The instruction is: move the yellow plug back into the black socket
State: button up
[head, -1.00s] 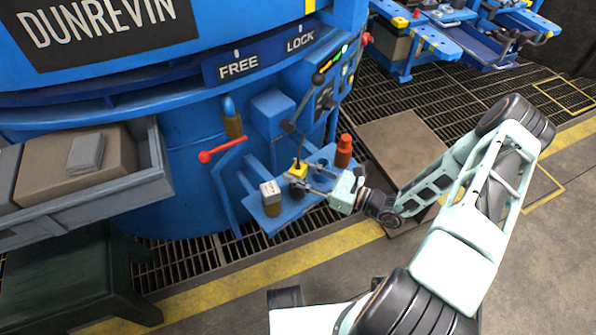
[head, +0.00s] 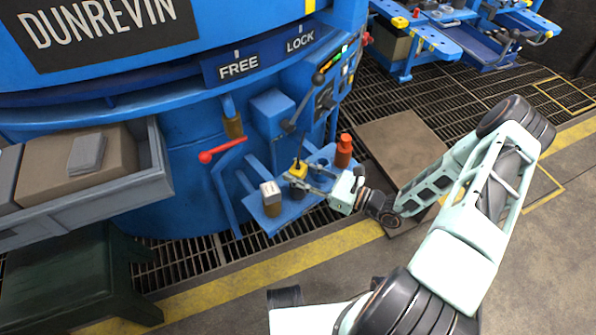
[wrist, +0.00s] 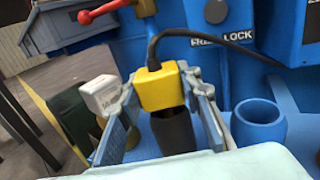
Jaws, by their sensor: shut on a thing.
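The yellow plug (wrist: 160,86), with a black cable out of its top, is between the two fingers of my gripper (wrist: 162,92) in the wrist view. My gripper is shut on it. The black socket (wrist: 174,132) shows directly below the plug, roughly in line with it. I cannot tell whether the plug is seated in it or just above it. In the head view the plug (head: 298,169) is small at the tip of my gripper (head: 305,179), over the blue shelf (head: 262,212). The fingers partly hide the socket there.
An empty blue cup-shaped holder (wrist: 258,125) stands right of the socket. A white-topped item (head: 270,190) stands at the shelf's left end, a red-orange item (head: 343,150) at its right. A red-knobbed lever (head: 206,157) is to the left. The cable rises behind the plug.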

jog(key=shift+f+b, duration=0.4)
jog(key=shift+f, duration=0.2)
jog(key=o, duration=0.9)
jog(key=shift+d, duration=0.1)
jog(key=shift+v, duration=5.45)
